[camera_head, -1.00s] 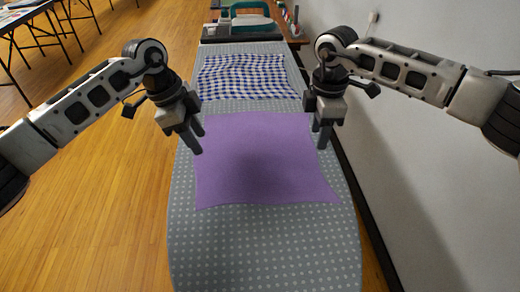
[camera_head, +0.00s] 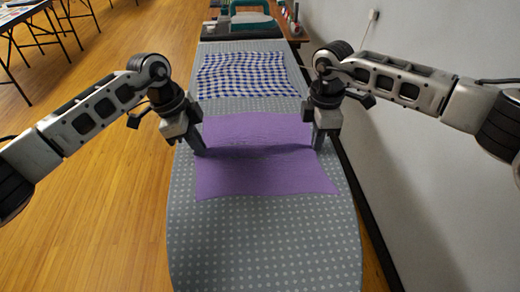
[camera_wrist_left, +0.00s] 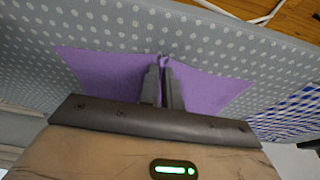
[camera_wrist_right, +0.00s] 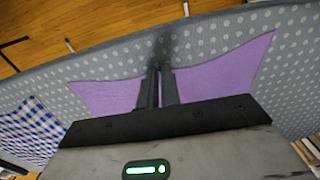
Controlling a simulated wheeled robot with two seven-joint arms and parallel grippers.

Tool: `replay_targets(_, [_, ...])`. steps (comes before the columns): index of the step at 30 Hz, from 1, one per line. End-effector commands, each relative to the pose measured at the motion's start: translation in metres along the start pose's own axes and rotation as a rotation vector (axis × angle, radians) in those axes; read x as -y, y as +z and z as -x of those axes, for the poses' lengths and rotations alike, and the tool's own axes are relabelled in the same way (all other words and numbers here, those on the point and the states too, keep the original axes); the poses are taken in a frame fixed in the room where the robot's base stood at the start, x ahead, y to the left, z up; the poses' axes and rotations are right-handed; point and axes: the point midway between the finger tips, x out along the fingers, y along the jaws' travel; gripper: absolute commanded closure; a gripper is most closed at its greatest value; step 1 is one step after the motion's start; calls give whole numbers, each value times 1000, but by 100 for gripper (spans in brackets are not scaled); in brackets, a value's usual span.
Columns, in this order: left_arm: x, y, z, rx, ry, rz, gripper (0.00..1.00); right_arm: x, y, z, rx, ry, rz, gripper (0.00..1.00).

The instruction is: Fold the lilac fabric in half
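The lilac fabric (camera_head: 262,172) lies on the grey dotted board, with a dark crease running across its middle from left edge to right edge. My left gripper (camera_head: 203,152) is shut on the fabric's left edge at the crease; the left wrist view shows a small gathered bit of fabric (camera_wrist_left: 200,88) at the fingertips. My right gripper (camera_head: 320,147) is shut at the right edge at the same level. In the right wrist view the fabric (camera_wrist_right: 222,72) draws in towards the nearly closed fingers. The pinched cloth itself is mostly hidden there.
The grey dotted board (camera_head: 265,245) is bare in front of the lilac fabric. A blue-and-white checked cloth (camera_head: 245,76) lies behind it. A teal-handled item (camera_head: 250,18) stands at the far end. A white wall is close on the right; wooden floor is on the left.

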Motion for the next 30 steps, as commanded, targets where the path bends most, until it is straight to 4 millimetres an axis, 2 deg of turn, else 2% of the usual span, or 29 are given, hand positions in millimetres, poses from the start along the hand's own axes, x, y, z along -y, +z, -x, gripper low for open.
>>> replay_targets(14, [0,0,1,2,2,1,100,0,0,1,1,-1,-1,100])
replay_targets(30, [0,-13,42,1,1,1,100,0,0,44,1,-1,-1,100])
